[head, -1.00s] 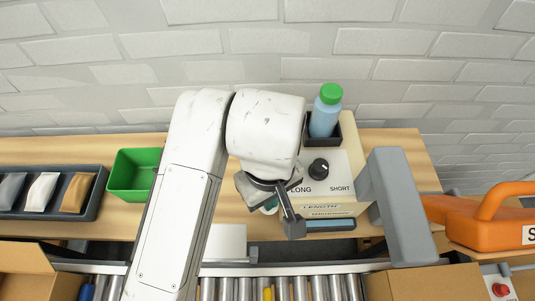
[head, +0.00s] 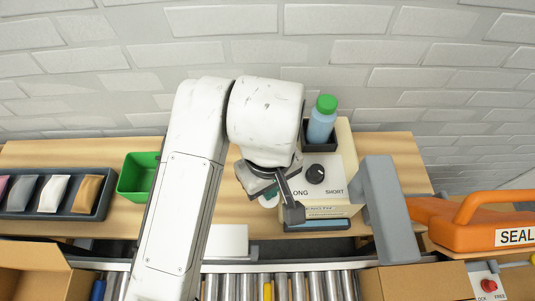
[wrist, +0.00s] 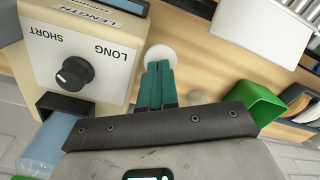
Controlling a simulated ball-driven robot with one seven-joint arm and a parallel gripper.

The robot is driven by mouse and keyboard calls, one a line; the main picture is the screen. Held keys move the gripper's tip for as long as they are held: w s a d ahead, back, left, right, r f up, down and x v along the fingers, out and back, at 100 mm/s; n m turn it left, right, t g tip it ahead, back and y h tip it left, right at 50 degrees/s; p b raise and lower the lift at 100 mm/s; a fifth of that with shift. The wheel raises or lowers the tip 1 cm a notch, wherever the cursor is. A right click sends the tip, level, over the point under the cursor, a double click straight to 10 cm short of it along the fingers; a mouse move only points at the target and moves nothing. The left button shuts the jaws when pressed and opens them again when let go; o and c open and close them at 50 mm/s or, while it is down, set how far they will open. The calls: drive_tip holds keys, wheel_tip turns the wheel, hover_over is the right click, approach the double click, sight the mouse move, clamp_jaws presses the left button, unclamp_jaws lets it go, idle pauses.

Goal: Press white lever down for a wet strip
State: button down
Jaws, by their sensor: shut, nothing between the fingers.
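The cream dispenser (head: 334,178) stands on the wooden bench, with a black dial (head: 315,173) between LONG and SHORT. It also shows upside down in the wrist view (wrist: 95,48). A white round knob (wrist: 160,54), apparently the lever's end, shows just beyond my fingertips in the wrist view, beside the dispenser's LONG side. My gripper (wrist: 157,68) has teal fingers, shut and empty, close to this knob; I cannot tell whether they touch it. In the head view my gripper (head: 270,199) is beside the dispenser's left side, and my arm hides the lever.
A blue bottle with a green cap (head: 321,119) stands in a black holder behind the dial. A grey upright block (head: 378,205) is right of the dispenser. A green bin (head: 138,176) and a tray of pouches (head: 104,205) are left. Rollers and open cartons line the front.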

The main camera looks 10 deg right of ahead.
drive_tip(key=shift+w+d+r+p, duration=0.1)
drive_tip(key=shift+w+r+p, duration=0.1)
drive_tip(key=shift+r+p, duration=0.65)
drive_tip(key=shift+w+r+p, duration=0.2)
drive_tip(key=shift+r+p, duration=0.55)
drive_tip(key=shift+r, duration=0.25)
drive_tip(key=shift+w+d+r+p, duration=0.1)
drive_tip(key=shift+w+r+p, duration=0.1)
drive_tip(key=shift+r+p, duration=0.65)
wheel_tip(320, 180, up, 5)
drive_tip(key=p, duration=0.4)
